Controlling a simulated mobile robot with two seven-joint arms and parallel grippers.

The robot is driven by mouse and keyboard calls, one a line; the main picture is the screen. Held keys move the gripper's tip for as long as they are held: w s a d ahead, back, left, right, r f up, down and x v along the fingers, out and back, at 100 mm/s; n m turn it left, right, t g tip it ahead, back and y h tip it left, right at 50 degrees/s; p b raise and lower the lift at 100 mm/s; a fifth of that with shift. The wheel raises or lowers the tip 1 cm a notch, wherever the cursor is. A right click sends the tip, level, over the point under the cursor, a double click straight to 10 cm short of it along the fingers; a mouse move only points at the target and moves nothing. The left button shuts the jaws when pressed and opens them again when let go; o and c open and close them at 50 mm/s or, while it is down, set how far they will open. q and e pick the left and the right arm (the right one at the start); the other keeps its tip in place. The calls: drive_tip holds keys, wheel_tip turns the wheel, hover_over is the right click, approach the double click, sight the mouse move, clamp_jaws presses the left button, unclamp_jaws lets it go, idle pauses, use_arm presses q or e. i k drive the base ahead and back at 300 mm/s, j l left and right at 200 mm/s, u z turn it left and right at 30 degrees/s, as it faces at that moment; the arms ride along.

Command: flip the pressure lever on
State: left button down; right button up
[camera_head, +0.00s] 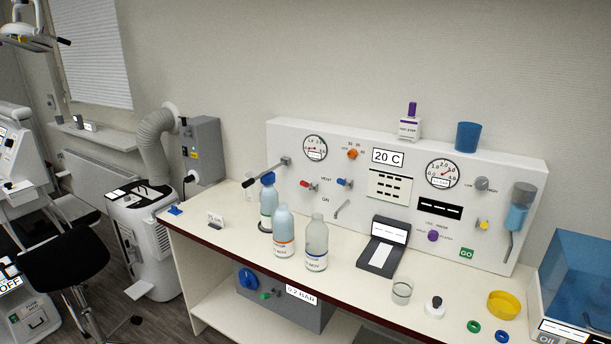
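Neither of my grippers shows in the head view. No label that I can read names the pressure lever. A long lever (266,174) with a black grip sticks out from the left end of the white panel (360,156), slanting down to the left. An "ON" marking is on the panel to its right. Under the counter, a grey box (262,301) reads "0.2 BAR" and has a blue knob (249,280) and a small green-tipped control (266,295). I cannot tell which of these is the pressure lever.
Several bottles (284,237) stand on the counter (236,233) in front of the panel's left part. A scale (380,258), a glass (402,292), a yellow dish (502,305) and a blue tank (577,283) are further right. A black stool (64,256) stands at left.

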sight(303, 182)
drive_tip(key=i+l, duration=0.1)
drive_tip(key=i, duration=0.5)
drive_tip(key=i+l, duration=0.15)
drive_tip(key=i, duration=0.4)
drive_tip(key=z, duration=1.2)
drive_tip(key=i+j, duration=0.05)
